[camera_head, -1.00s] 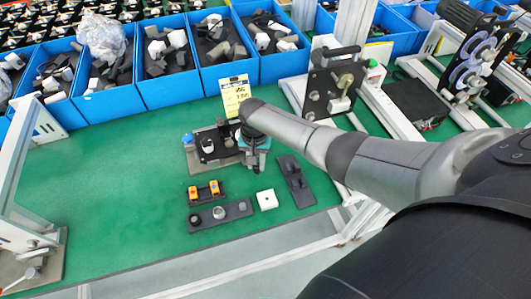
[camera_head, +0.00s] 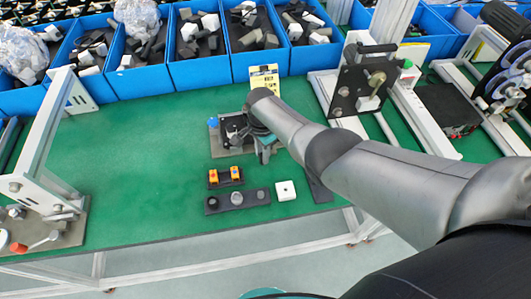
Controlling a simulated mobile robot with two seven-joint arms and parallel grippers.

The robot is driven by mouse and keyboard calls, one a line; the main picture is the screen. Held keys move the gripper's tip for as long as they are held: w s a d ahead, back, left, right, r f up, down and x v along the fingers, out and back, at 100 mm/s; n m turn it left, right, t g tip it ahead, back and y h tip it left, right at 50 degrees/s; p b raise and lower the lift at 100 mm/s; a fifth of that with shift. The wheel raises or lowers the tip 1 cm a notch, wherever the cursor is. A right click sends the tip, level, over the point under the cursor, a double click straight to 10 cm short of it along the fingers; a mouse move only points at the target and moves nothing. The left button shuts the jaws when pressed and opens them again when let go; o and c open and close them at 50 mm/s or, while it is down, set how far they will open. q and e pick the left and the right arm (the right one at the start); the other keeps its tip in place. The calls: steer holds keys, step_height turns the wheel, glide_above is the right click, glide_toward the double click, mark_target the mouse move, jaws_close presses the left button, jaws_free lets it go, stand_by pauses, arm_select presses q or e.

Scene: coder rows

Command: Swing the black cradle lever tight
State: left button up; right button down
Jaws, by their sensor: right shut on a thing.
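The cradle (camera_head: 229,128) is a small dark fixture on a grey plate on the green bench, with a blue knob (camera_head: 213,122) at its left. My right gripper (camera_head: 265,153) points down at the right side of the cradle, with teal showing at its wrist. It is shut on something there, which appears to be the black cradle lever. The lever and the fingertips are mostly hidden by the gripper and arm, so the lever's angle cannot be told. My left gripper is out of view.
In front lie a black holder with orange pieces (camera_head: 226,176), a dark strip with round parts (camera_head: 237,201) and a white block (camera_head: 286,190). Blue bins (camera_head: 201,74) line the back.

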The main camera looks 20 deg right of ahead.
steer(key=shift+w, duration=0.1)
stand_by(0.4)
steer(key=c, duration=0.7)
jaws_free()
steer(key=shift+o, duration=0.2)
steer(key=shift+r, duration=0.1)
step_height(320, 180, up, 6)
steer(key=p, duration=0.3)
steer(key=shift+p, duration=0.4)
step_height(320, 180, up, 9)
steer(key=p, duration=0.2)
